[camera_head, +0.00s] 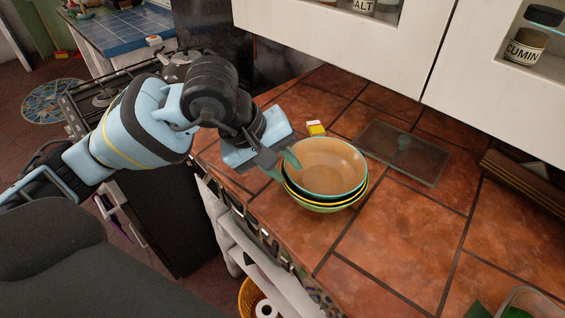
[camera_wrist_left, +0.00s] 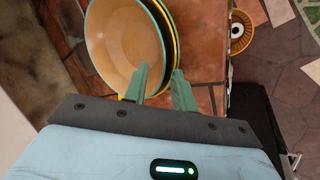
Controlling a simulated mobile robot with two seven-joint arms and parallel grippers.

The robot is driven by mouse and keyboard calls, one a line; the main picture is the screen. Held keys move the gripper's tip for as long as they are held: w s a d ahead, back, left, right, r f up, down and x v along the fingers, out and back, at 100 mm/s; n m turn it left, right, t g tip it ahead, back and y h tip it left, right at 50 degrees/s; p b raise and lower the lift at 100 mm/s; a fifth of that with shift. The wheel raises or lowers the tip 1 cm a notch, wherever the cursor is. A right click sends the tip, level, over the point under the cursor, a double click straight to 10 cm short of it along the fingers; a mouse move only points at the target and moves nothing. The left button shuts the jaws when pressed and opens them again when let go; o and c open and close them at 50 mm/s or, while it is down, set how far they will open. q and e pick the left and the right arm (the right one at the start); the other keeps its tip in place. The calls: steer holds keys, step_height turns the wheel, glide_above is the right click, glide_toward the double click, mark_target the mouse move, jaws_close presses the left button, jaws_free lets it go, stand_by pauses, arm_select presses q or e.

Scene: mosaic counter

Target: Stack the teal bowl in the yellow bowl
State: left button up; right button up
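The teal bowl (camera_head: 326,166), tan inside with a teal rim, sits on top of a nested stack on the counter. It rests in the yellow bowl (camera_head: 349,201), of which only a yellow rim band shows. My left gripper (camera_head: 283,164) is at the stack's left edge. In the left wrist view the teal bowl (camera_wrist_left: 125,45) and the yellow rim (camera_wrist_left: 176,48) are close to the fingers (camera_wrist_left: 161,85). The fingers stand apart, one over the teal bowl's inside and one outside the rims. My right gripper is not in view.
A green bowl (camera_head: 322,209) is lowest in the stack. Behind are a small yellow-and-white block (camera_head: 316,128) and a flat glass board (camera_head: 403,151). White cabinets (camera_head: 350,35) hang above.

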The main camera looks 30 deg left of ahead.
arm_select(q)
steer(key=p+v, duration=0.1)
steer(key=v, duration=1.2)
steer(key=shift+r, duration=0.15)
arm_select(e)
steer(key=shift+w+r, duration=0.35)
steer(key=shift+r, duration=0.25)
arm_select(q)
steer(key=shift+d, duration=0.1)
